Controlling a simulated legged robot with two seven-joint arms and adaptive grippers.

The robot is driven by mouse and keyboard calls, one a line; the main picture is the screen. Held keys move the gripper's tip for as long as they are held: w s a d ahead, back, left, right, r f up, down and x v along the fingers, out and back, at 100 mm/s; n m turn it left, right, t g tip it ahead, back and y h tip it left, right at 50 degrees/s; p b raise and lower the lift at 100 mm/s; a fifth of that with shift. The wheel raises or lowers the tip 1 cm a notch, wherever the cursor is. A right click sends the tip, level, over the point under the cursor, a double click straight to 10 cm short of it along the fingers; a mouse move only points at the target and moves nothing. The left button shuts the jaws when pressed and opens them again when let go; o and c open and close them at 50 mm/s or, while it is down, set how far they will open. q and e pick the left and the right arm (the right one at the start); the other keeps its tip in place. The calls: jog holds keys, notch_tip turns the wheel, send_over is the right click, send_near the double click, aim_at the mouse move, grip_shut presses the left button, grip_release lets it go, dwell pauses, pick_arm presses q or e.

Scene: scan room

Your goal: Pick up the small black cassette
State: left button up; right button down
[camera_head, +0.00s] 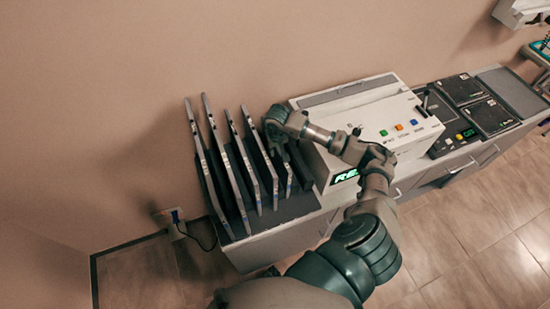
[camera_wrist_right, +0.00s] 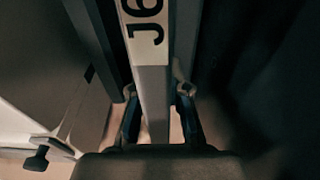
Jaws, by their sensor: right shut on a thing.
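Several thin, flat cassettes (camera_head: 233,150) stand upright in a dark rack (camera_head: 262,222) on the counter, in the left half of the head view. My right gripper (camera_head: 277,143) reaches down at the right end of this row. In the right wrist view my right gripper (camera_wrist_right: 157,98) has one finger on each side of a grey cassette edge (camera_wrist_right: 152,85) with a white label marked "J6", and is shut on it. Its faces are mostly hidden, so I cannot tell its size or whether it is the small black one. My left gripper is not in view.
A white machine (camera_head: 355,115) with coloured buttons and a green display stands right beside the rack. Black panels (camera_head: 470,105) lie farther right on the counter. The wall is close behind. A socket with a cable (camera_head: 178,226) is at the left.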

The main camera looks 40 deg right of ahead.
notch_tip(320, 180, up, 10)
jog(key=shift+r+b, duration=0.1)
jog(key=shift+b, duration=0.35)
dwell(0.3)
notch_tip(320, 180, up, 9)
jog(key=p, duration=0.6)
dwell(0.4)
